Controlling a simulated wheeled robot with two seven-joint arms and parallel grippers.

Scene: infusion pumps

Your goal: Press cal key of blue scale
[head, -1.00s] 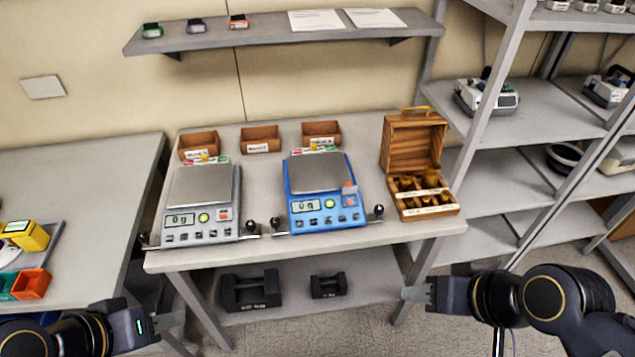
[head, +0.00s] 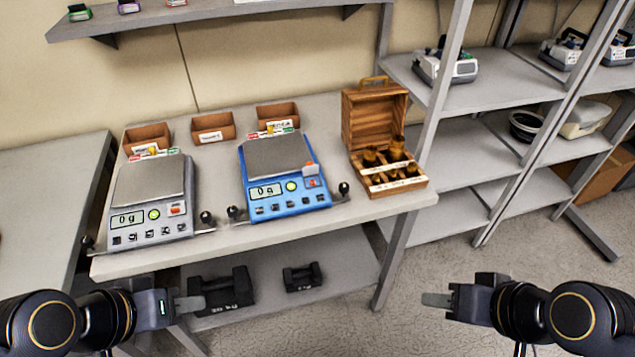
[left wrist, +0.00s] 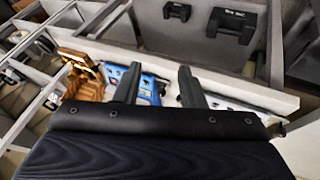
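The blue scale (head: 262,192) stands on the table, with a grey pan, a display reading 0 g, a round green button, and a row of small dark keys (head: 290,206) along its front. The key labels are too small to read. My left gripper (head: 190,303) is below and in front of the table edge, left of the blue scale and apart from it. In the left wrist view its two fingers (left wrist: 158,86) are apart and empty, with part of the blue scale (left wrist: 148,90) seen beyond them. My right gripper (head: 436,299) is right of the table, away from the scale; its finger gap is not clear.
A grey scale (head: 150,235) stands left of the blue one. Small knobbed bars (head: 345,190) stick up at the table's front edge. An open wooden weight box (head: 400,186) is at right, brown bins (head: 213,126) behind. Black weights (head: 302,277) lie on the lower shelf (head: 345,268).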

